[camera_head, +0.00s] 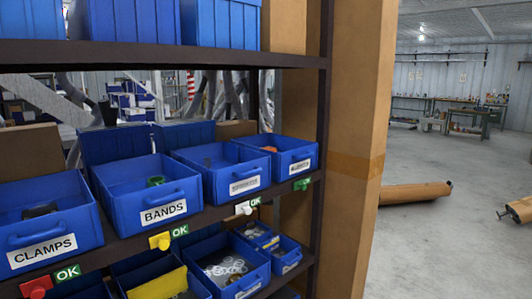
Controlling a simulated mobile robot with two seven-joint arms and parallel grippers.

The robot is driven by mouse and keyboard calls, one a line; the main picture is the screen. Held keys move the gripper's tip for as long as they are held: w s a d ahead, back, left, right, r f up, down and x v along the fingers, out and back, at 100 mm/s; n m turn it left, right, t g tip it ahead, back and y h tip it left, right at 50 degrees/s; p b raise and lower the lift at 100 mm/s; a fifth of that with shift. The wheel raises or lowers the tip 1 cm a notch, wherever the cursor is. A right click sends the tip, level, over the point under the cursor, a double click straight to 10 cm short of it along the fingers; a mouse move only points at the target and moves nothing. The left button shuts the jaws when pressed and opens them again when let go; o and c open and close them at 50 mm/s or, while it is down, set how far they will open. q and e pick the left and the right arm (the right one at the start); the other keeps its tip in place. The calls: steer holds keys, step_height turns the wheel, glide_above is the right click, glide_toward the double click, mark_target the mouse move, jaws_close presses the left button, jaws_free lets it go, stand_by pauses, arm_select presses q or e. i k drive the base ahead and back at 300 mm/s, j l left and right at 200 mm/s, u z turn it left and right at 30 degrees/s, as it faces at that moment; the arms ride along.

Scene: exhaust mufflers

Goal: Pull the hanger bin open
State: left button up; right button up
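Blue bins stand in a row on the middle shelf. From left to right they are a bin labelled CLAMPS (50,226), a bin labelled BANDS (142,193), a third bin (222,171) and a fourth bin (284,154). The labels on the third and fourth bins are too small to read, so I cannot tell which is the hanger bin. Each of these fronts has a handle. A green item (155,181) lies in the BANDS bin, and something orange (269,149) shows in the fourth bin. Neither of my grippers is in view.
The dark shelf rack (321,100) has a post at its right, beside a tall cardboard box (357,130). Coloured tags marked OK (179,231) hang on the shelf edge. More blue bins fill the shelves above and below. Open floor (440,240) with brown cylinders (415,193) lies right.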

mark_target(294, 157)
steer(key=i+l+u, duration=0.2)
steer(key=i+l, duration=0.3)
steer(key=i+l+u, duration=0.25)
steer(key=i+l, duration=0.3)
steer(key=i+l+u, duration=0.2)
steer(key=i+l, duration=0.25)
steer(key=l, duration=0.2)
